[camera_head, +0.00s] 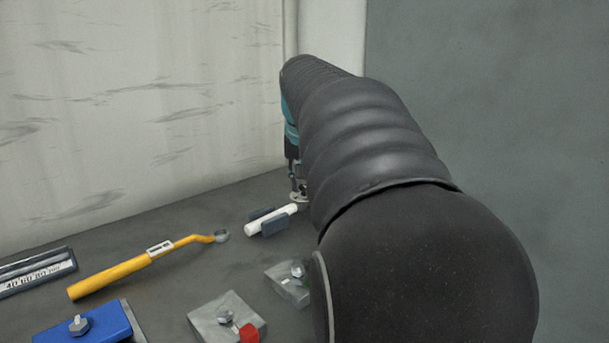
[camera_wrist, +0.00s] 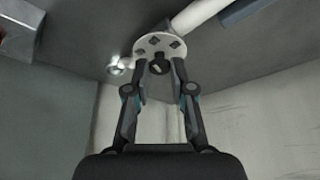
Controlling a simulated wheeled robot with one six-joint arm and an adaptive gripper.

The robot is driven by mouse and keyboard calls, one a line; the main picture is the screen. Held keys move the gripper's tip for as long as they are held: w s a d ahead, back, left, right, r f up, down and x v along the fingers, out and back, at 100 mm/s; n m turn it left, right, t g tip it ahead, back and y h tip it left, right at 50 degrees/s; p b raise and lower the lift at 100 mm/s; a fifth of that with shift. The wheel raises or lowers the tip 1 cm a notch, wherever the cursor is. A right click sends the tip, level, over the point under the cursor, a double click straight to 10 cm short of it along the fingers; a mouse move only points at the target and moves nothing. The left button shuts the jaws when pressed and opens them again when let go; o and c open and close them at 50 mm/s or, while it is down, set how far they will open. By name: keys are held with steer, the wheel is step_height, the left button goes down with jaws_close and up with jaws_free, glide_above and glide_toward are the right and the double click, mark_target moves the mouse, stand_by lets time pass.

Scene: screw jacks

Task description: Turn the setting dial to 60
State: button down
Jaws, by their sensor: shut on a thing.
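In the wrist view, a pale round disc with dark square marks (camera_wrist: 160,43) and a small dark knob (camera_wrist: 158,66) in front of it are between my fingertips; they look like the setting dial. My gripper (camera_wrist: 160,72) is shut on the dial, one finger on each side. No number or pointer can be read. In the head view, my gripper (camera_head: 298,186) is at the far end of a white cylinder (camera_head: 270,219) in a dark cradle, and my arm hides much of that area.
A yellow-handled tool (camera_head: 135,265), a dark bar with a printed scale (camera_head: 38,272), a blue block with a bolt (camera_head: 85,327) and grey blocks with bolts (camera_head: 225,316) (camera_head: 290,284) are on the grey bench. Pale walls (camera_head: 130,110) stand close behind. Bare bench lies between the tools.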

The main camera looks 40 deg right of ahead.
steer(key=shift+m, duration=0.8)
steer(key=shift+h+p, duration=0.3)
steer(key=c, duration=1)
jaws_free()
steer(key=v, duration=1.2)
steer(key=shift+w, duration=0.25)
